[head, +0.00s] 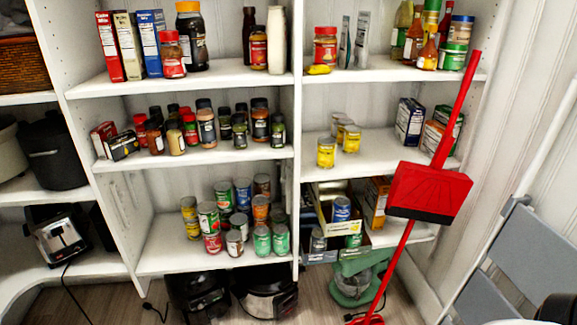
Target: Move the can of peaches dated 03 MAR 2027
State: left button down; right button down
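Several small yellow cans stand on the right middle shelf. A front yellow can (326,153) stands left of another yellow can (351,139), with at least one more behind them. The lower left shelf holds a cluster of mixed cans, with a yellow-labelled can (190,225) at its left, a green-and-white can (208,218), a red can (213,243) and green cans (280,238) at its right. Labels and dates are too small to read, so I cannot tell which can is peaches dated 03 MAR 2027. Neither gripper shows.
A red broom and dustpan (430,192) lean across the right shelves. A grey folding step stool (525,255) stands at the right. An open box (347,226) with cans and a green mixer (353,280) sit low.

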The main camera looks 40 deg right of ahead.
aim_at(326, 147)
jog(key=u, duration=0.25)
jog(key=i, duration=0.95)
jog(key=z, duration=0.15)
